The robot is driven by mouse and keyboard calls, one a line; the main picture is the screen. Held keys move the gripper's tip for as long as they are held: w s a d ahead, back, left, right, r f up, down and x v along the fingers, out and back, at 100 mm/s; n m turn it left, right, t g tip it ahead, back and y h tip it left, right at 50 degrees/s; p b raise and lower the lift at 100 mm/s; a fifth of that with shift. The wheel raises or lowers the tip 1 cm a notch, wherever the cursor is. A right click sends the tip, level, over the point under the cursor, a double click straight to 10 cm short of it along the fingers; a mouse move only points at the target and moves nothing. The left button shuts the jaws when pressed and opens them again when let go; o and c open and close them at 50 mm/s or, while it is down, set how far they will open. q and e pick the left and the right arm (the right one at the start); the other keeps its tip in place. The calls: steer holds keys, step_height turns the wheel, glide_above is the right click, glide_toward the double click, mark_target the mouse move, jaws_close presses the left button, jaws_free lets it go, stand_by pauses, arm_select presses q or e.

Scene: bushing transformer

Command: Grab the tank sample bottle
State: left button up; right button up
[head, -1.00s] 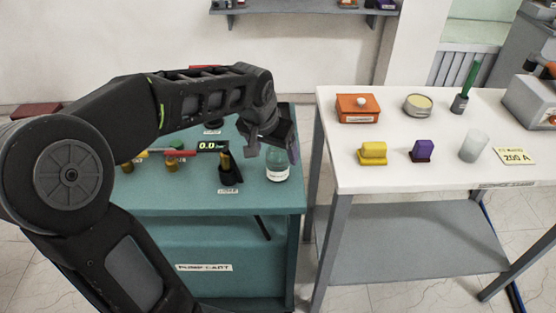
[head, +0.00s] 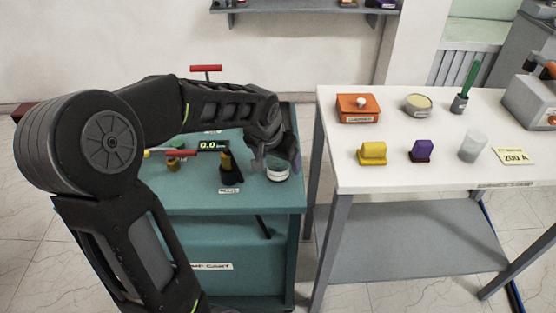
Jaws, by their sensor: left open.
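The tank sample bottle (head: 278,174) stands on the teal cart top near its right edge. Only its lower part with a white label shows; my left gripper hides the upper part. My left gripper (head: 276,163) points down at the bottle, with its fingers at the bottle's upper part. It is open; I cannot tell from this view whether the fingers touch the glass. My right gripper is not in view.
The teal cart (head: 240,198) also holds a black holder with a yellow-handled tool (head: 227,165), a display reading 0.0 (head: 208,146) and red-handled items. To the right, a white table (head: 440,150) carries an orange box (head: 358,108), yellow and purple blocks and a frosted cup (head: 473,146).

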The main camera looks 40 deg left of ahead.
arm_select(q)
steer(key=shift+c, duration=0.2)
steer(key=c, duration=1.5)
